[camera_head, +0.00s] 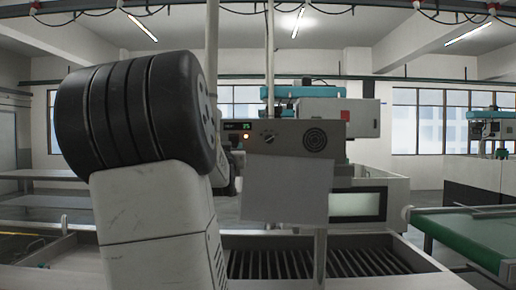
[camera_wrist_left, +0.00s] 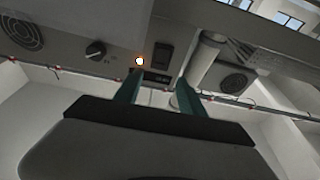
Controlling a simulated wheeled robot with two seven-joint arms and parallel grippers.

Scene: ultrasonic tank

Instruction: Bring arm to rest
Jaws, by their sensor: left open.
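My left arm (camera_head: 150,190) rises large at the left of the head view, its dark ribbed joint in front of the room. My left gripper (camera_wrist_left: 158,92) shows in the left wrist view as two teal fingers standing apart, with nothing seen between them. It is in front of the control panel (camera_head: 292,138) of the tank machine. I cannot tell whether the fingers touch anything. In the head view the fingers are mostly hidden behind my arm. My right gripper is not in view.
A slatted dark grille (camera_head: 285,264) lies in the tank below the panel. A pale blank plate (camera_head: 288,188) stands in front of the panel. A green conveyor belt (camera_head: 470,235) is at the right. Grey tables (camera_head: 45,200) stand at the left.

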